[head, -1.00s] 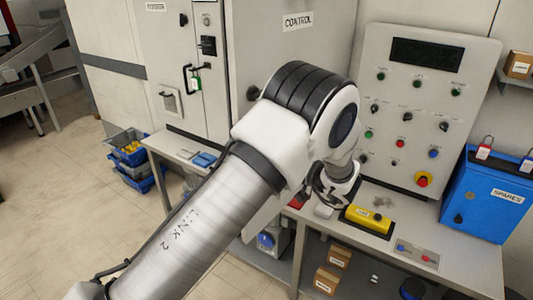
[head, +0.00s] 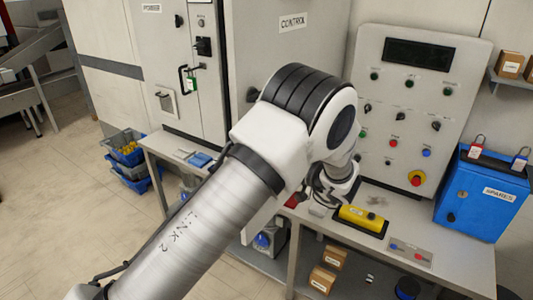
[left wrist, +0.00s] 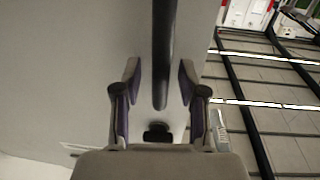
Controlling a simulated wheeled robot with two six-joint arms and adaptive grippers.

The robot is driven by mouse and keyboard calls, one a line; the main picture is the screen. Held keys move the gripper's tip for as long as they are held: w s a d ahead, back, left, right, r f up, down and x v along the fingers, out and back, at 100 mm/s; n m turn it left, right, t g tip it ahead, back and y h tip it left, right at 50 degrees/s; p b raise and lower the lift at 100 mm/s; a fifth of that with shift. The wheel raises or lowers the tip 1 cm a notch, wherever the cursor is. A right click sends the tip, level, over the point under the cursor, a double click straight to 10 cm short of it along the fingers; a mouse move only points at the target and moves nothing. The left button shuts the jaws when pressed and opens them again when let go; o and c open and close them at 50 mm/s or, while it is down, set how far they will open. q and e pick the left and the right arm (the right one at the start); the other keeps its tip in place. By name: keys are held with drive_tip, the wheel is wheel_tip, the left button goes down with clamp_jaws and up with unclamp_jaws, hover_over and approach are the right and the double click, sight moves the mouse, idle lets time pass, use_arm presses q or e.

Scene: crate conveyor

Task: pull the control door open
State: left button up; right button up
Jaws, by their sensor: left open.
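The control door (head: 262,52) is a plain grey cabinet front labelled CONTROL in the head view, and looks closed. A small black fitting (head: 252,94) shows on its lower left, partly behind my arm. In the left wrist view the door is a grey surface (left wrist: 75,60) with a dark bar handle (left wrist: 163,45) and a black mount (left wrist: 157,132) below it. My left gripper (left wrist: 160,78) is open, with one finger on each side of the bar in the picture. Contact is not clear. In the head view my arm hides the fingers. My right gripper is not in view.
The POWER cabinet (head: 165,45) adjoins on the left. Blue bins (head: 130,165) stand on the floor at left.

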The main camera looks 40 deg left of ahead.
use_arm(q)
drive_tip(key=d, duration=0.7)
drive_tip(key=shift+s+d, duration=0.15)
drive_tip(key=shift+d, duration=0.1)
